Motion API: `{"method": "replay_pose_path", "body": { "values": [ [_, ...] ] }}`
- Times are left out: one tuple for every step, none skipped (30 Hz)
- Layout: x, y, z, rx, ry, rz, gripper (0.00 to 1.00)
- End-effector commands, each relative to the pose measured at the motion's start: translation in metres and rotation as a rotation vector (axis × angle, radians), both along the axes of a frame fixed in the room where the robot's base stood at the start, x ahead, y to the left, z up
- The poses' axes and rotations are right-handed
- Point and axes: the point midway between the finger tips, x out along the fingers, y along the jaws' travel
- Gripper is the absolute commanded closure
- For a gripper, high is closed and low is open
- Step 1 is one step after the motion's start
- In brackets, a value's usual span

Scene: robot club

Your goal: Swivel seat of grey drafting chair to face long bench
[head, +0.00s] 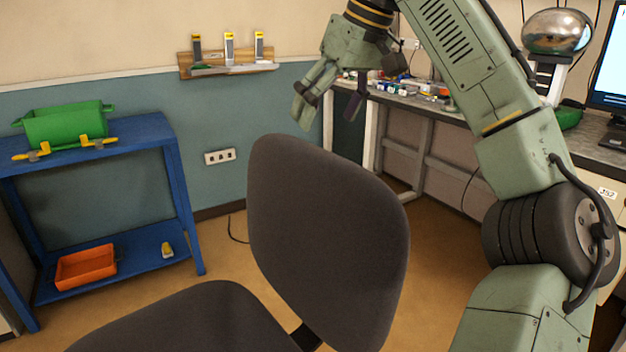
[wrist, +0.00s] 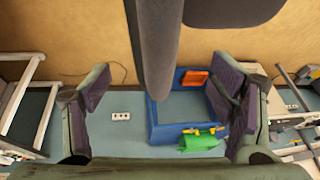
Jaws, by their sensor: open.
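The grey drafting chair's backrest (head: 330,245) stands upright in the middle foreground. Its seat (head: 190,320) extends to the lower left, on the side away from the long bench (head: 470,116). The bench runs along the back and right, its top crowded with small items. My gripper (head: 329,108) is open above and apparently beyond the backrest's top edge. In the wrist view the backrest (wrist: 157,50) appears edge-on between the spread fingers (wrist: 158,90), with space on both sides. I cannot tell how deep it sits between them or whether anything touches. The chair's base is hidden.
A blue trolley (head: 150,130) at left holds a green bin (head: 65,125) and, below, an orange tray (head: 85,267). A wooden wall rack (head: 228,70) hangs above. A monitor (head: 612,60) and a shiny dome (head: 556,32) stand at right. Floor between trolley and chair is clear.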

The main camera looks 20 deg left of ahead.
Motion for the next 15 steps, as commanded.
{"method": "replay_pose_path", "body": {
  "values": [
    [0.0,0.001,-0.006,0.0,0.0,0.001,0.22],
    [0.0,0.002,-0.008,0.0,0.001,0.003,0.22],
    [0.001,0.004,-0.012,0.0,0.002,0.004,0.22],
    [0.001,0.005,-0.015,0.001,0.002,0.004,0.22],
    [0.002,0.007,-0.019,0.001,0.002,0.004,0.22],
    [0.002,0.009,-0.026,0.001,0.002,0.004,0.22],
    [0.003,0.011,-0.031,0.001,0.003,0.005,0.22],
    [0.004,0.014,-0.037,0.0,0.004,0.005,0.22],
    [0.004,0.017,-0.044,0.0,0.003,0.006,0.22],
    [0.005,0.019,-0.049,0.002,0.004,0.006,0.22],
    [0.006,0.021,-0.055,0.001,0.003,0.005,0.22],
    [0.007,0.023,-0.06,0.0,0.002,0.002,0.22],
    [0.007,0.025,-0.065,0.0,0.001,0.0,0.22],
    [0.008,0.027,-0.07,-0.002,0.001,0.0,0.22],
    [0.008,0.03,-0.076,0.0,0.001,0.001,0.22]
  ]
}}
